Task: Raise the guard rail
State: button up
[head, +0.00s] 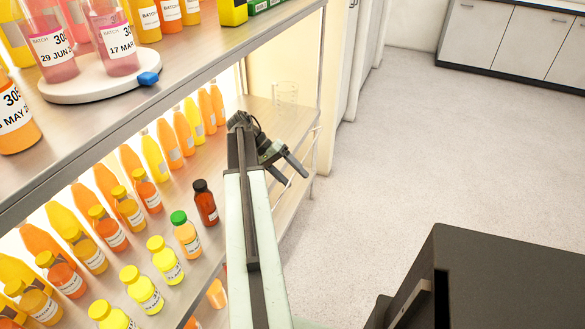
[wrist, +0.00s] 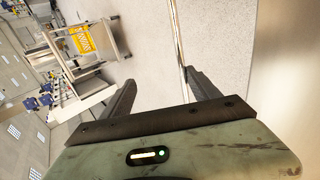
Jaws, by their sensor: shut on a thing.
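The guard rail (head: 308,143) is a thin metal rod at the open right end of the shelf, low beside the middle board in the head view. In the wrist view the rail (wrist: 181,45) runs down from the top edge to between the fingers, close to the right one. My gripper (head: 295,177) is at the rail, its fingers pointing down and right. In the wrist view my gripper (wrist: 162,86) shows a wide gap between its fingers, with the rail between them. The exact contact is hard to see.
Juice bottles in several rows fill the middle board (head: 225,150), with a dark red bottle (head: 205,203) nearest my arm. A round white turntable (head: 100,88) with sample bottles is on the upper board. A clear beaker (head: 286,93) stands behind my gripper. The floor (head: 430,130) at right is open.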

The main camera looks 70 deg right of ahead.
jog(key=o, duration=0.7)
jog(key=s+a, duration=0.1)
jog(key=a, duration=0.2)
jog(key=s+a+r, duration=0.1)
jog(key=s+a, duration=0.1)
jog(key=a, duration=0.2)
jog(key=s+a+p, duration=0.1)
jog(key=a, duration=0.3)
jog(key=shift+s+r, duration=0.15)
jog(key=shift+c, duration=0.2)
jog(key=w+d+r+h+p, duration=0.1)
jog(key=w+d+r+p, duration=0.2)
jog(key=w+r+p, duration=0.1)
jog(key=shift+w+r+n+t+p, duration=0.3)
jog(key=shift+r+p, duration=0.25)
jog(key=shift+p, duration=0.65)
jog(key=shift+w+a+r+p, duration=0.1)
jog(key=shift+w+r+p, duration=0.05)
jog(key=shift+r+p, duration=0.3)
jog(key=shift+w+a+r+p, duration=0.15)
jog(key=shift+r+p, duration=0.2)
jog(key=shift+r, duration=0.2)
jog(key=c, duration=0.8)
jog(key=shift+w, duration=0.2)
jog(key=shift+f, duration=0.15)
